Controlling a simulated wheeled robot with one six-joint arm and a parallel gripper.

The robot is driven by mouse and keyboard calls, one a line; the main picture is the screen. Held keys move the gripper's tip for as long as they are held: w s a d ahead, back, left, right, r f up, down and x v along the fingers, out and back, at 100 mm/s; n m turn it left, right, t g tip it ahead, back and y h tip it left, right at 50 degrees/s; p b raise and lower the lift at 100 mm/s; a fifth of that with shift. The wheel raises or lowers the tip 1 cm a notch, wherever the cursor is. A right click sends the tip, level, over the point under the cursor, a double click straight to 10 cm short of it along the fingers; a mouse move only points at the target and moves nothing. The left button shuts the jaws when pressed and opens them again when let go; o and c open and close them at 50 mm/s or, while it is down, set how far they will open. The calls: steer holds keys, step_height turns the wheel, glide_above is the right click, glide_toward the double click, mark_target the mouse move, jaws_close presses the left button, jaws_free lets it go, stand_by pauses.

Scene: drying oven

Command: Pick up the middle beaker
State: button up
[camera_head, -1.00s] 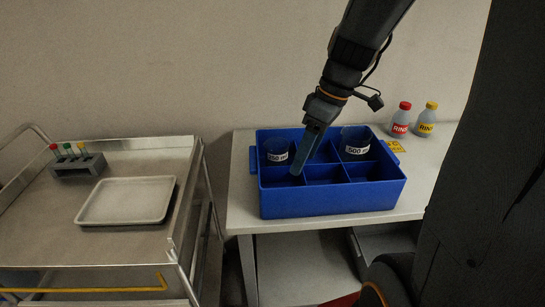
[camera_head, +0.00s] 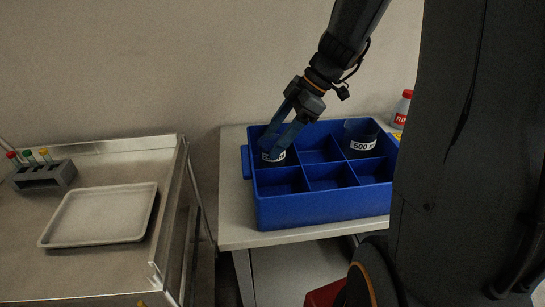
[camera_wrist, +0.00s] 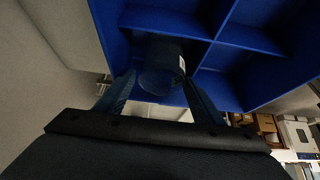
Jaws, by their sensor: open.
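A blue crate (camera_head: 320,208) with six compartments holds two visible clear beakers. One beaker (camera_head: 274,157) with a white label, now mostly covered by my fingers, stands in the back left compartment. The other beaker (camera_head: 362,138), labelled 500, stands in the back right compartment. The back middle compartment between them looks empty. My gripper (camera_head: 272,147) is open and tilted down, its fingers reaching into the back left compartment. In the wrist view the beaker (camera_wrist: 160,66) lies between the two spread fingers, its label at the right. I cannot tell whether either finger touches it.
The crate stands on a white table (camera_head: 236,225). A metal cart (camera_head: 125,275) at the left carries a white tray (camera_head: 100,214) and a grey rack (camera_head: 45,175) of capped tubes. A red-capped bottle (camera_head: 403,104) is partly hidden behind my body. Crate dividers surround the fingers.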

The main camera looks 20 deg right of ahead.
mark_target(264, 153)
steer(key=shift+p+x, duration=0.75)
steer(key=shift+x, duration=2.05)
steer(key=shift+s, duration=0.15)
steer(key=c, duration=0.8)
steer(key=shift+c, duration=0.2)
steer(key=shift+r, duration=0.1)
